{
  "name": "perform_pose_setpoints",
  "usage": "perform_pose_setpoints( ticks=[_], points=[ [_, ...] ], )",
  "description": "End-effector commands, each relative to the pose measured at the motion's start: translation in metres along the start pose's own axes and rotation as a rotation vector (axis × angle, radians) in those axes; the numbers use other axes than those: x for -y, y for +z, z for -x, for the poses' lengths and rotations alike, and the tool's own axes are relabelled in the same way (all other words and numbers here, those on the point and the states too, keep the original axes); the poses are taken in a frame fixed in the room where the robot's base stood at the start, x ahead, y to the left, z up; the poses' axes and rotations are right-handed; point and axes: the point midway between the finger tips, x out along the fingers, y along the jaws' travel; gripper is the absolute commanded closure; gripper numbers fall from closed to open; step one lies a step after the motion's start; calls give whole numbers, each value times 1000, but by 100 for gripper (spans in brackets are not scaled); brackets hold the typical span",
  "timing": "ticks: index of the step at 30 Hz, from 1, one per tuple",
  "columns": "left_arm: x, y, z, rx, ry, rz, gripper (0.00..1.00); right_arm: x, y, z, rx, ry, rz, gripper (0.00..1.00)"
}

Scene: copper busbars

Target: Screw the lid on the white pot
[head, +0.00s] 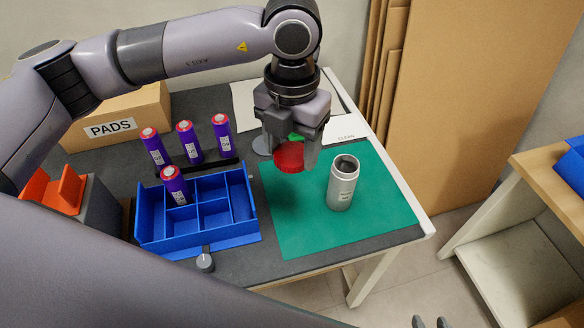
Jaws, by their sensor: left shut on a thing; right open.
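The white pot (341,188) stands upright on the green mat (300,235), its dark round mouth uncovered and a small label on its side. My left gripper (291,150) points down and is shut on a red round lid (289,157). The lid is left of the pot and apart from it, seemingly above the mat. A bit of green shows between the fingers above the lid. Only the tips of my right gripper (431,322) show at the bottom edge, open and empty, far from the pot.
A blue divided tray (183,243) stands left of the mat with a purple red-topped cylinder in it. Several similar cylinders (187,143) stand behind it. A cardboard box (125,122) marked PADS is at back left. The mat's front and right are clear.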

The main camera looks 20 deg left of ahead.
Motion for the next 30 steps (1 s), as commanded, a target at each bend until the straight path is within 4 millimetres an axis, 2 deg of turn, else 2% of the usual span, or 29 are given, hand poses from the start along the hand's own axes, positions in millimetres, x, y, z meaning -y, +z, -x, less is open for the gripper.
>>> perform_pose_setpoints(
  ticks=[6, 15, 16, 19, 23, 30],
  points=[
    [0, 0, 14, 0, 0, -1, 67, 0, 1, 0, 0, 0, 0, 57],
    [0, 0, 15, 0, -1, -1, 67, 0, 1, 0, 0, 0, 0, 57],
    [0, 0, 14, 0, -1, -1, 67, 0, 1, 0, 0, 0, 0, 54],
    [0, 0, 14, -1, -1, -9, 67, 0, 1, 0, -1, -1, 3, 22],
    [-2, 0, 12, -1, -1, -74, 67, 0, 1, 0, 0, -1, 2, 20],
    [-12, -1, 6, 0, -5, -381, 67, 0, 1, 0, 0, 0, 1, 20]
  ],
)
